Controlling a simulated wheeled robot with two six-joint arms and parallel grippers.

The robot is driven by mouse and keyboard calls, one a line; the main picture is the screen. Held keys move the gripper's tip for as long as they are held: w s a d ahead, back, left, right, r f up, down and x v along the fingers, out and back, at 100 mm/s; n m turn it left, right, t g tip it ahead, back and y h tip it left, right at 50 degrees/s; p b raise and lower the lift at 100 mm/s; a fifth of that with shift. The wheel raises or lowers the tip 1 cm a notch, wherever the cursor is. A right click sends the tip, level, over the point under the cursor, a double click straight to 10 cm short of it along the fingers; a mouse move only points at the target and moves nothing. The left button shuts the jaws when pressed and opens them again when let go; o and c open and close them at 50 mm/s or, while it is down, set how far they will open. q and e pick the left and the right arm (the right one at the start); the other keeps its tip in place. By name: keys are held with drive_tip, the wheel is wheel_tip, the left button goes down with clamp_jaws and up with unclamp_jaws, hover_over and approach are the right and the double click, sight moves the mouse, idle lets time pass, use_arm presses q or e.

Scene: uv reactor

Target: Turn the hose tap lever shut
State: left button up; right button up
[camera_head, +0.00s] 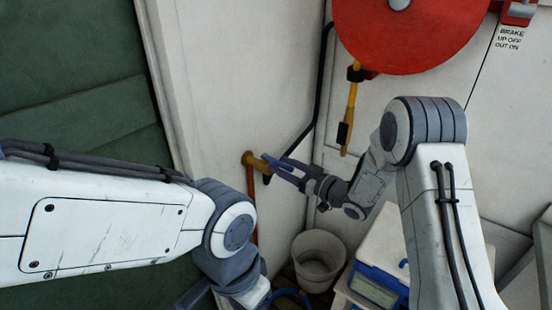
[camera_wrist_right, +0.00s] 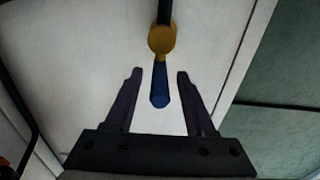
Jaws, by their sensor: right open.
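The hose tap is a brass body (camera_head: 255,161) on the white wall, left of centre in the head view; it also shows at the top of the right wrist view (camera_wrist_right: 162,40). Its blue lever (camera_wrist_right: 160,86) points from the brass body toward my right gripper. My right gripper (camera_head: 277,170) is open, its dark fingers one on each side of the lever, with gaps visible on both sides in the right wrist view. In the head view the fingers partly cover the tap. My left arm comes in from the left, but its gripper is not visible.
A red hose reel (camera_head: 405,35) hangs above, with a yellow nozzle (camera_head: 350,115) below it. A black hose (camera_head: 318,95) runs down to the tap, and an orange pipe (camera_head: 252,200) drops below it. A bucket (camera_head: 318,258) and a blue-white scale-like device (camera_head: 375,288) stand below.

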sight(272, 161)
drive_tip(key=shift+x, duration=1.55)
clamp_jaws()
